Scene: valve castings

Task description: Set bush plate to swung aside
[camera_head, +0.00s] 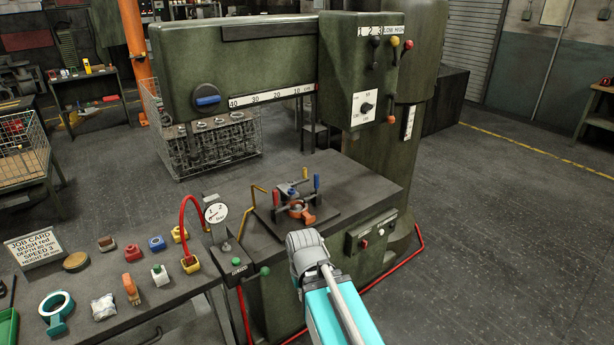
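A small drilling fixture (297,206) stands on a dark base plate on the drill's table. It has an orange part at its front, blue and red upright handles, and a dark flat piece across it. I cannot clearly tell which piece is the bush plate, or whether it lies over the work or is swung aside. My arm comes in from the bottom, teal with a grey joint at its end, just in front of the fixture. My gripper fingers do not show; they are hidden by or beyond the grey joint.
The green drill arm (240,65) overhangs behind the fixture. A pressure gauge (216,213) and red hose (190,215) stand to the left. The left bench holds a job card (35,247), coloured blocks and a tape roll (57,305). Open floor lies to the right.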

